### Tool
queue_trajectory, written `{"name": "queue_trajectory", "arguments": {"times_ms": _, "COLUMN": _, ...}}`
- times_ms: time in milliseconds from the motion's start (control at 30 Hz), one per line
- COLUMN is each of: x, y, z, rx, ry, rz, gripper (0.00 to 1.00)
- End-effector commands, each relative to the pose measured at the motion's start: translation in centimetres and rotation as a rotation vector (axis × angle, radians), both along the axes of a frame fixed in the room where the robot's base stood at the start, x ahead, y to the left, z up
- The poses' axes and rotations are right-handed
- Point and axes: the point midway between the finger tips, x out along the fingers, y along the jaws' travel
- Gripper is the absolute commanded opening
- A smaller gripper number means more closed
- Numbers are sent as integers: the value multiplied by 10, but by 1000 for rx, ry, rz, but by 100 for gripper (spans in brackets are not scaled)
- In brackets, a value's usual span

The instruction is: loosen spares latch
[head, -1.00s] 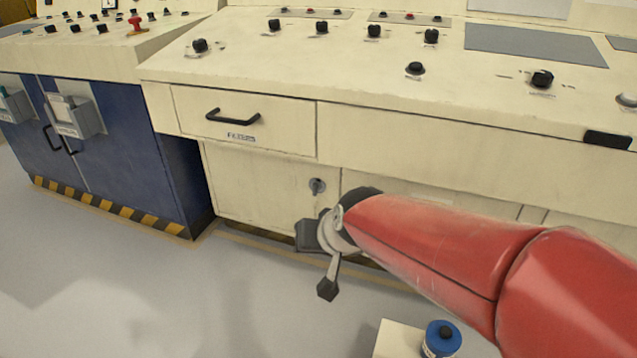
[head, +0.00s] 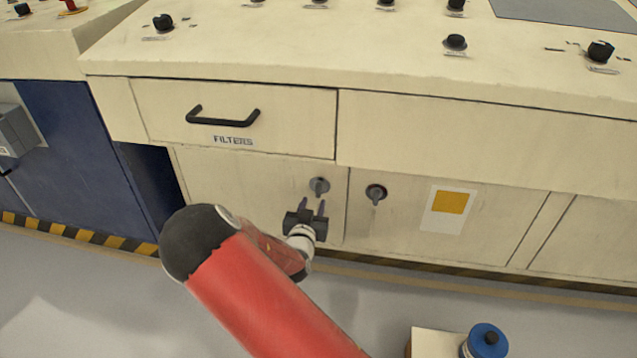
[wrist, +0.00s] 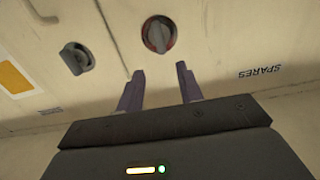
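The spares latch (head: 319,186) is a grey round turn-knob on the left cabinet door, near the door's right edge. In the wrist view the latch (wrist: 157,35) shows a raised bar and a thin reddish ring, with upside-down SPARES lettering (wrist: 260,72) to its right. My gripper (head: 312,203) is just below the latch in the head view, fingers pointing at the door. In the wrist view my gripper (wrist: 160,72) has its fingers apart with nothing between them. The latch lies beyond the fingertips, roughly in line with the gap. The fingers appear clear of it.
A second dark latch (head: 376,193) is on the neighbouring door, beside a yellow-and-white label (head: 448,208). The FILTERS drawer (head: 233,117) with a black handle is above. A blue-topped canister (head: 487,341) stands by a pale box at the lower right.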

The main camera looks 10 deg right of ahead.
Motion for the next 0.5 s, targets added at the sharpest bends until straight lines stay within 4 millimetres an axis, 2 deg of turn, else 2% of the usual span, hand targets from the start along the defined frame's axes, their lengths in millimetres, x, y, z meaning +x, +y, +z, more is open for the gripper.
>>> {"name": "queue_trajectory", "arguments": {"times_ms": 167, "x": 7, "y": 0, "z": 0, "rx": -33, "ry": -35, "rz": 9, "gripper": 36}}
{"name": "queue_trajectory", "arguments": {"times_ms": 500, "x": 55, "y": -20, "z": 0, "rx": -31, "ry": -34, "rz": 8, "gripper": 36}}
